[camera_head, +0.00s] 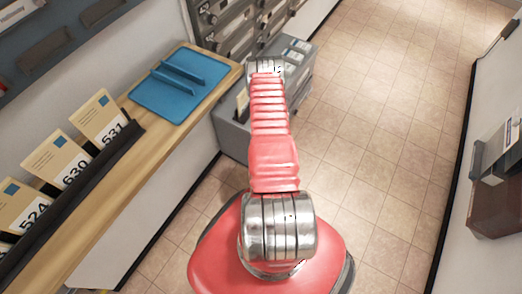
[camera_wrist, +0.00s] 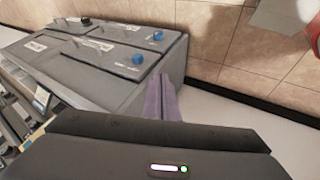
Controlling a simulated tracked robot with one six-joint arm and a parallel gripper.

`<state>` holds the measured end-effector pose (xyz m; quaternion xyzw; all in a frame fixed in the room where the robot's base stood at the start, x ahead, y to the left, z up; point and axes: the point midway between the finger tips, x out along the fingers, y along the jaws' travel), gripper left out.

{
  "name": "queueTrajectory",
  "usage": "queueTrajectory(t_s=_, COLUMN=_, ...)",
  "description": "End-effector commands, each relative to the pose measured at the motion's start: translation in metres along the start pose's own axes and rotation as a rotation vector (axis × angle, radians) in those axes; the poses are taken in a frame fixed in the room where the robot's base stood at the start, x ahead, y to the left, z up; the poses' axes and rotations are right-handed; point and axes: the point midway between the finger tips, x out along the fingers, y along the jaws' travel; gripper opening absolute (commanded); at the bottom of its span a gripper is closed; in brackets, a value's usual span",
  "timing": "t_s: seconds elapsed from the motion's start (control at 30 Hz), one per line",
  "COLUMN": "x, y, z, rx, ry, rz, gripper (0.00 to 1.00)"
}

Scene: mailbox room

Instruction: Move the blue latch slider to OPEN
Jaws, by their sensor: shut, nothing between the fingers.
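A grey cabinet (camera_head: 235,133) stands on the floor beyond my arm in the head view. In the wrist view its grey top (camera_wrist: 115,85) has slotted plates with small knobs. One blue knob (camera_wrist: 138,58) is on the nearer plate and another blue knob (camera_wrist: 158,36) is on the plate behind it. A dark knob (camera_wrist: 86,21) is farther left. I cannot tell which blue knob is the latch slider, and the labels are unreadable. My gripper (camera_wrist: 160,88) is shut and empty, beside the cabinet's right end in the picture. In the head view my arm hides it.
A wooden counter (camera_head: 185,115) runs along the left with a blue tray (camera_head: 155,100) and a dark rack (camera_head: 90,185) of numbered envelopes. Grey mailboxes (camera_head: 235,25) line the back wall. The tiled floor (camera_head: 390,120) on the right is clear, with a brown wall box (camera_head: 497,195) at the edge.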

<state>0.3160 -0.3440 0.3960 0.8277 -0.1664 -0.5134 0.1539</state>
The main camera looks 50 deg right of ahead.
Motion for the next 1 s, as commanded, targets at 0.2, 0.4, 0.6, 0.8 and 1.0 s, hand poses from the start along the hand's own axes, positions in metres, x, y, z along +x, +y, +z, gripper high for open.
queueTrajectory(t_s=0.2, x=0.000, y=0.000, z=-0.001, rx=0.000, ry=0.000, rz=0.000, gripper=0.00)
queueTrajectory(t_s=0.4, x=0.006, y=0.001, z=-0.001, rx=0.000, ry=0.001, rz=0.001, gripper=0.00)
queueTrajectory(t_s=0.6, x=0.025, y=0.000, z=-0.001, rx=0.000, ry=0.001, rz=0.000, gripper=0.00)
queueTrajectory(t_s=0.8, x=0.048, y=0.000, z=-0.001, rx=0.000, ry=0.000, rz=0.000, gripper=0.00)
queueTrajectory(t_s=1.0, x=0.071, y=0.000, z=-0.001, rx=0.000, ry=0.000, rz=0.000, gripper=0.00)
